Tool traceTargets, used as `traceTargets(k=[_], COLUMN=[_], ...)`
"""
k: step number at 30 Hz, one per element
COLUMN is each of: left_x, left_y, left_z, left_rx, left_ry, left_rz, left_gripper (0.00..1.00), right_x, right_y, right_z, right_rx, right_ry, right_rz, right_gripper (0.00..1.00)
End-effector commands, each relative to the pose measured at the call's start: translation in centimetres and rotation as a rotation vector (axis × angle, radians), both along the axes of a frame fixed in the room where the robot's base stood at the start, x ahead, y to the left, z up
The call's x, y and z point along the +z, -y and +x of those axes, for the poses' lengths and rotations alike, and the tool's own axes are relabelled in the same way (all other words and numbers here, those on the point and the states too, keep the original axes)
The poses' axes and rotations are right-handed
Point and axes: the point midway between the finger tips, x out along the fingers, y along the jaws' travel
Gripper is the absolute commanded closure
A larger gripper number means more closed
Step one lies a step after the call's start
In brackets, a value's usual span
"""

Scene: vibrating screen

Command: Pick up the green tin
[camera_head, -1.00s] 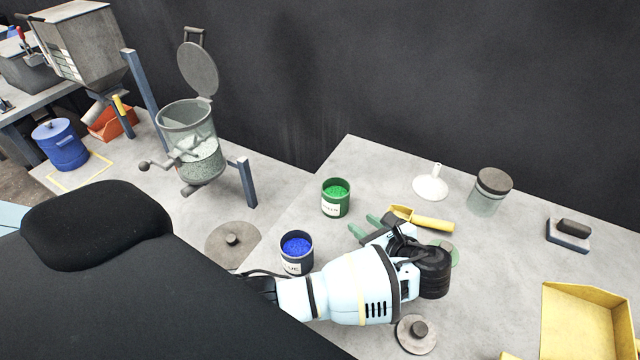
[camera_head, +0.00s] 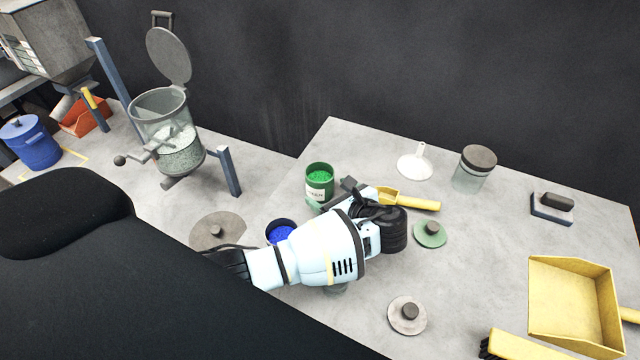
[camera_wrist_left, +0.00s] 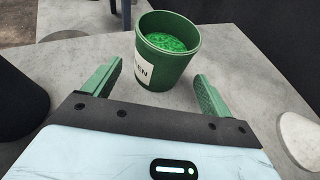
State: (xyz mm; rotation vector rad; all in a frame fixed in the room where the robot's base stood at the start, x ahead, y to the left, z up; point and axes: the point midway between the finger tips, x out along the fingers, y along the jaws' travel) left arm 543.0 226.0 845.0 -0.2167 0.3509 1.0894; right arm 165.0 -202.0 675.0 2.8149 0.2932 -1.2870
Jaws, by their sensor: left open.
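The green tin (camera_head: 319,177) stands upright and open on the table, filled with green granules, with a white label on its side. It also shows in the left wrist view (camera_wrist_left: 165,60), ahead of my fingers. My left gripper (camera_head: 328,196) is open, close in front of the tin. In the left wrist view its two green fingers (camera_wrist_left: 152,90) are spread, one toward each side of the tin's lower part, and nothing is held. Whether they touch the tin I cannot tell. My right gripper is not in view.
The blue tin (camera_head: 280,231) is partly hidden behind my left arm. A yellow scoop (camera_head: 410,200) lies just right of the gripper. A white funnel (camera_head: 414,167), a glass jar (camera_head: 474,168), a green lid (camera_head: 430,234) and a grey lid (camera_head: 407,315) are farther right.

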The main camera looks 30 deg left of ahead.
Motion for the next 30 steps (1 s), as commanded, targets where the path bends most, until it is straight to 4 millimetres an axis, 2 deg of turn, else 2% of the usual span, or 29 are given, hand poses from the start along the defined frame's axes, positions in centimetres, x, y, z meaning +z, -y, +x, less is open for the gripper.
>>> traceTargets(k=[1,5,12,24,30], left_x=[-0.2,-0.9,-0.9,-0.9,-0.9], left_y=[-0.8,-2.1,-2.2,-2.2,-2.2], left_z=[0.3,0.9,1.1,1.1,1.1], left_rx=[0.001,0.001,0.000,-0.001,-0.001], left_ry=[-0.001,-0.002,0.000,0.000,0.000], left_rz=[0.002,0.002,0.000,-0.001,0.000], left_gripper=[0.15,0.15,0.15,0.67,0.69], right_x=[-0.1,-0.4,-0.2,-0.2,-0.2], right_y=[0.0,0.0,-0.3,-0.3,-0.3], right_z=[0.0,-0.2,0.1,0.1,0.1], right_rx=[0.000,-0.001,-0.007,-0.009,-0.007], right_ry=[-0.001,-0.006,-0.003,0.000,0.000], right_rz=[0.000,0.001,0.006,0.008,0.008], right_gripper=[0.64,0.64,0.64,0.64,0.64])
